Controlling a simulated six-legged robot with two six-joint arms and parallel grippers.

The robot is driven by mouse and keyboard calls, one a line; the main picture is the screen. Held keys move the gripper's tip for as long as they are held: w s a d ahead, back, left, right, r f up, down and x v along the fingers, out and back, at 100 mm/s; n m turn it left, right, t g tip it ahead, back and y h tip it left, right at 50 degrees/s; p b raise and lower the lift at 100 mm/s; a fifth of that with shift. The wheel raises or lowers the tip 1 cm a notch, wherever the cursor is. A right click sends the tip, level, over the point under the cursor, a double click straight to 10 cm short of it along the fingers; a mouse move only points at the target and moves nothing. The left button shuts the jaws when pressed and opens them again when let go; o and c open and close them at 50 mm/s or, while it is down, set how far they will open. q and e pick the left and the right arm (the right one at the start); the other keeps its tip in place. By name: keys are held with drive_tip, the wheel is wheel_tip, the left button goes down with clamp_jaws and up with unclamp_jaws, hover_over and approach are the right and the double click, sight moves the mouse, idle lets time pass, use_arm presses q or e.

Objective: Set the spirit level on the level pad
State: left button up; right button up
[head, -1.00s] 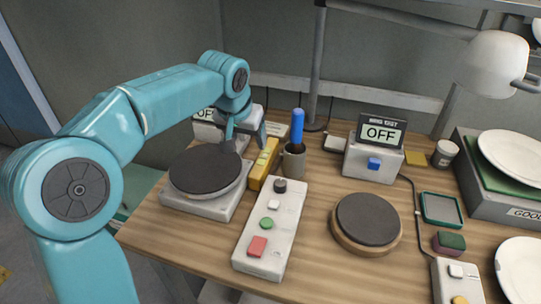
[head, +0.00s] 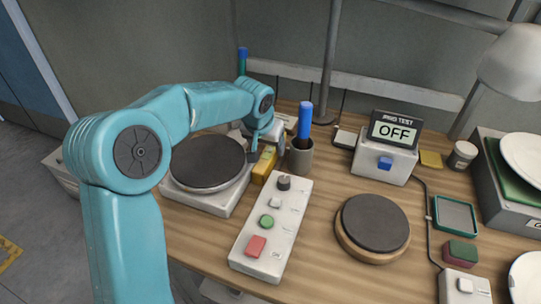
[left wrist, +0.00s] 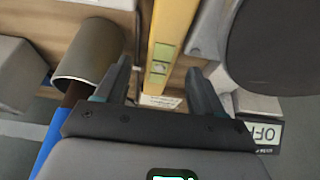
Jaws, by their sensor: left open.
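The yellow spirit level (head: 264,166) lies on the table in the gap between the round dark plate on its white base and the white button box. My left gripper (head: 266,150) is open over the level's far end. In the left wrist view the level (left wrist: 170,38) runs between the two spread fingers of my left gripper (left wrist: 160,82), with its greenish vial showing. I see no grip on it, and the remaining height is hard to judge. I cannot tell for sure which surface is the level pad. My right gripper is not in view.
A cup (head: 301,158) with a blue-handled tool stands close right of the gripper. The button box (head: 271,225) and dark plate (head: 208,163) flank the level. A round dark pad (head: 373,222), OFF display box (head: 384,160) and green-rimmed tray (head: 455,214) are farther right.

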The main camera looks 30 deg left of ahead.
sight(269, 151)
use_arm(q)
drive_tip(key=x, duration=0.6)
drive_tip(key=shift+w+r, duration=0.1)
drive_tip(key=shift+w, duration=0.05)
drive_tip(key=shift+r, duration=0.1)
clamp_jaws()
wheel_tip(269, 151, up, 20)
drive_tip(key=p, duration=0.3)
